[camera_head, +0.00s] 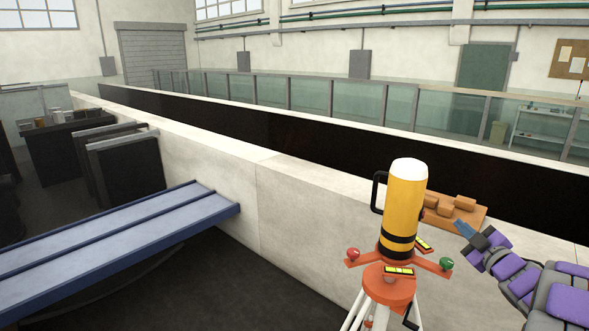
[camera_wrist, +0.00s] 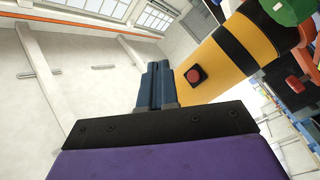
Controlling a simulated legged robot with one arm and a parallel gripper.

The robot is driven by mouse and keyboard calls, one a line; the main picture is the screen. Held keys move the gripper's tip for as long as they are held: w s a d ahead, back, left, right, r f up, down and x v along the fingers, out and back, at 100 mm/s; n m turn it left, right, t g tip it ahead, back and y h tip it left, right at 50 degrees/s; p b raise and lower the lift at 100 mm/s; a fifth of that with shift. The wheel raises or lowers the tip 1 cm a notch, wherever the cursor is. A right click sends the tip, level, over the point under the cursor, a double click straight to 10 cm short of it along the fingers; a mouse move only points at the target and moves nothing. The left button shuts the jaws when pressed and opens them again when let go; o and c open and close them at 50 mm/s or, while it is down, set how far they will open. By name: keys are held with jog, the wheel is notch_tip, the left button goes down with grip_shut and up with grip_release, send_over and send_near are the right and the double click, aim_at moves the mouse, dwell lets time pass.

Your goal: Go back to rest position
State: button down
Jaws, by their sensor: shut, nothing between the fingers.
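My gripper (camera_head: 465,229) is at the lower right in the head view, at the end of my purple and grey arm. In the wrist view its blue fingers (camera_wrist: 155,84) are together with nothing between them. A yellow cylinder (camera_head: 405,205) with a white top, black bands and a black side handle stands upright on an orange tripod head (camera_head: 388,284), to the left of my gripper. The yellow cylinder also shows in the wrist view (camera_wrist: 226,55), tilted, with a red button on it, to the right of the fingers. I see no contact between gripper and cylinder.
Behind the cylinder, a wooden board (camera_head: 474,213) with several brown blocks lies by the pale wall (camera_head: 300,195) of the dark channel. Red and green knobs stick out from the tripod head. A blue ramp (camera_head: 110,240) is at the left. Dark floor lies between ramp and tripod.

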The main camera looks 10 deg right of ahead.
jog(key=a+m+g+h, duration=0.1)
jog(key=m+g+h+b, duration=0.1)
jog(key=h, duration=0.1)
jog(key=a+m+g+h, duration=0.1)
jog(key=m, duration=0.1)
jog(key=shift+w+a+f+h, duration=0.35)
jog(key=shift+w+h, duration=0.05)
jog(key=s+a+f+m+g+y+b, duration=0.1)
jog(key=s+a+f+g, duration=0.4)
jog(key=s+a, duration=0.6)
jog(key=s+a+f+m+g+y+b, duration=0.1)
jog(key=s+a+f+g, duration=0.5)
jog(key=s+a, duration=0.6)
jog(key=s+a+f+m+g+y+b, duration=0.2)
jog(key=s+a+f+m+g, duration=0.2)
jog(key=s+a, duration=0.8)
jog(key=s+f+g, duration=0.1)
jog(key=s+g, duration=0.1)
jog(key=s, duration=0.3)
jog(key=shift+s+a+f, duration=0.15)
jog(key=shift+s+a, duration=0.1)
jog(key=shift+s, duration=0.05)
